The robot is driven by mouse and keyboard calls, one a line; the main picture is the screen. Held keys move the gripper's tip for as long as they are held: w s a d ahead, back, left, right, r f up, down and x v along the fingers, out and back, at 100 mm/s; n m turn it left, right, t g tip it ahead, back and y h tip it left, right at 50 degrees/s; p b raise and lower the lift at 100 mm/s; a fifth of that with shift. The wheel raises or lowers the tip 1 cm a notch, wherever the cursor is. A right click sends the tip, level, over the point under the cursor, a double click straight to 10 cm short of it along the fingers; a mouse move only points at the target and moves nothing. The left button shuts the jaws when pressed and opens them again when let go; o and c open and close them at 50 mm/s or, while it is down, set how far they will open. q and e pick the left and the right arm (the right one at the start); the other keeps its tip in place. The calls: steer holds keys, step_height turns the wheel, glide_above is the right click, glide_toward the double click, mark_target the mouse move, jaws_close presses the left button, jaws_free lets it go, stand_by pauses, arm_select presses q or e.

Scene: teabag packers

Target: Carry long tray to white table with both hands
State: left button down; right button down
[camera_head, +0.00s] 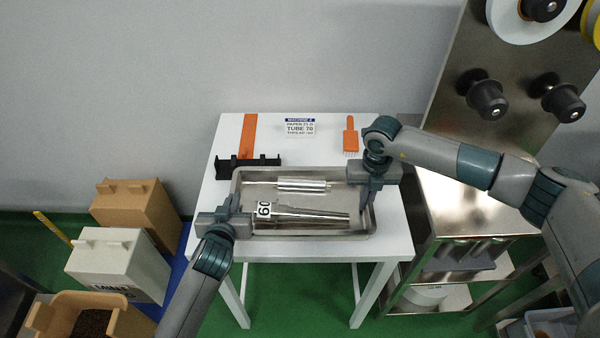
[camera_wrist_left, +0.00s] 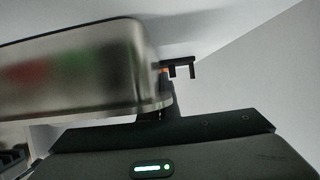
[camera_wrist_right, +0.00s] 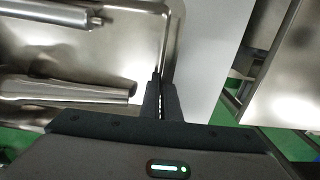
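The long metal tray (camera_head: 300,174) is over the white table (camera_head: 395,225), its near side close to the table's front edge. I cannot tell whether it touches the tabletop. It holds a tapered metal tube marked 60 (camera_head: 310,216) and a shorter metal cylinder (camera_head: 302,184). My left gripper (camera_head: 232,205) is closed on the left end wall; the left wrist view shows the tray's outer side (camera_wrist_left: 80,70) at the fingers (camera_wrist_left: 165,95). My right gripper (camera_head: 368,187) is closed on the right end wall; its fingers (camera_wrist_right: 160,95) pinch the rim in the right wrist view.
Behind the tray on the table are a black holder (camera_head: 248,163), an orange strip (camera_head: 249,135), a label card (camera_head: 300,128) and an orange brush (camera_head: 351,137). A metal machine with shelves (camera_head: 460,210) stands right. Boxes (camera_head: 118,262) stand left.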

arm_select(q)
steer(key=c, duration=2)
jaws_free()
steer(key=shift+s, duration=0.1)
arm_select(e)
steer(key=c, duration=2)
jaws_free()
steer(key=shift+s, duration=0.1)
arm_select(q)
steer(key=v, duration=1.2)
steer(key=shift+f, duration=0.1)
arm_select(e)
step_height(320, 180, up, 12)
steer(key=shift+f, duration=0.1)
arm_select(q)
steer(key=shift+s, duration=0.1)
